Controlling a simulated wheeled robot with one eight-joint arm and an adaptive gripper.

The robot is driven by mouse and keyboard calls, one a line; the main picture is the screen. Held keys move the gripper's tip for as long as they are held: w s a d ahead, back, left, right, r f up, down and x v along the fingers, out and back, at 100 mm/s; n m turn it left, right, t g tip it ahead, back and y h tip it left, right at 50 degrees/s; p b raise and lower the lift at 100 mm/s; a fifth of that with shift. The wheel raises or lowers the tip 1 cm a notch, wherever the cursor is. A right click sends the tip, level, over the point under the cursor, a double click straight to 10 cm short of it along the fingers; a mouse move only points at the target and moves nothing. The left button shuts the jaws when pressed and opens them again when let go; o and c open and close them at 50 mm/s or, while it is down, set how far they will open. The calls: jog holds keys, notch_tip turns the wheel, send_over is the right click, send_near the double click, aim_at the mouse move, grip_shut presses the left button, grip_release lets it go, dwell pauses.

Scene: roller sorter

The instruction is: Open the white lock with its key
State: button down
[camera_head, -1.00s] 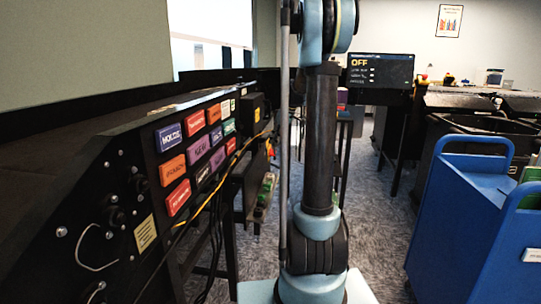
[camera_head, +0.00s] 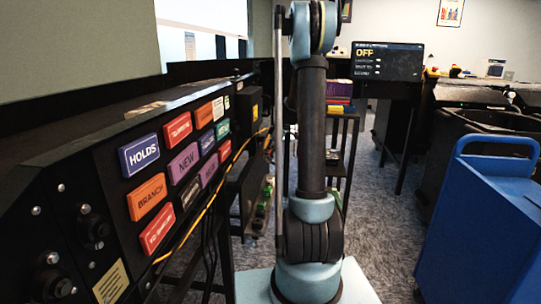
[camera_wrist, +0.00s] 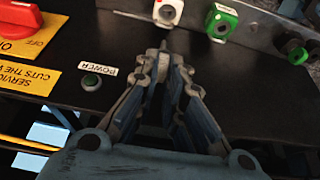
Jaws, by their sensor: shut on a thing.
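My gripper (camera_wrist: 163,48) points at the white lock from below. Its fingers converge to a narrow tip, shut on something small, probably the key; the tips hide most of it. I cannot tell whether it touches the lock. The head view shows my arm but neither my gripper nor the locks.
In the head view, a black cabinet with coloured labels (camera_head: 139,155) runs along the left. A blue cart (camera_head: 480,235) stands at right. A screen (camera_head: 387,61) reads OFF.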

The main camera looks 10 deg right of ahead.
jog(key=shift+d+f, duration=0.35)
jog(key=shift+f, duration=3.4)
jog(key=m+t, duration=0.1)
jog(key=m, duration=0.2)
jog(key=m+t+h, duration=0.1)
jog(key=m, duration=0.2)
jog(key=shift+s+a+m, duration=0.1)
jog(key=shift+s+m, duration=0.05)
jog(key=shift+m, duration=0.15)
jog(key=m+h, duration=0.1)
jog(key=m, duration=0.2)
jog(key=m+t+h, duration=0.1)
jog(key=m, duration=0.1)
jog(key=shift+m, duration=0.4)
jog(key=shift+h, duration=0.3)
jog(key=shift+r, duration=0.2)
jog(key=shift+r, duration=2.3)
jog(key=shift+s, duration=0.1)
